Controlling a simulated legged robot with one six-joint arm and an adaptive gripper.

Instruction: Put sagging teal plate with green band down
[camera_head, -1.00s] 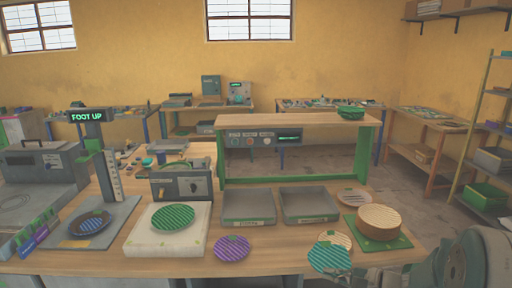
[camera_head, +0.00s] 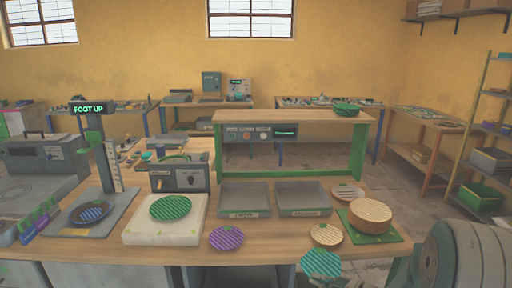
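The teal striped plate (camera_head: 321,262) is at the bottom of the view, right of centre, in front of the table's front edge. My gripper (camera_head: 329,282) is at its lower rim, partly cut off by the frame, and appears shut on it. A green band or a sag cannot be made out at this size. Two grey trays (camera_head: 244,213) (camera_head: 303,211) with labels on their fronts stand mid-table; the labels are too small to read. A green striped plate (camera_head: 170,208) lies on a white block (camera_head: 165,231). A purple striped plate (camera_head: 226,238) lies near the front edge.
A tan striped plate (camera_head: 326,235) lies just behind the teal one. A thick tan disc stack (camera_head: 370,215) stands on a green mat (camera_head: 387,237); another pale plate (camera_head: 348,191) lies behind. A dark blue-striped plate (camera_head: 90,213) sits under the "FOOT UP" post (camera_head: 90,108).

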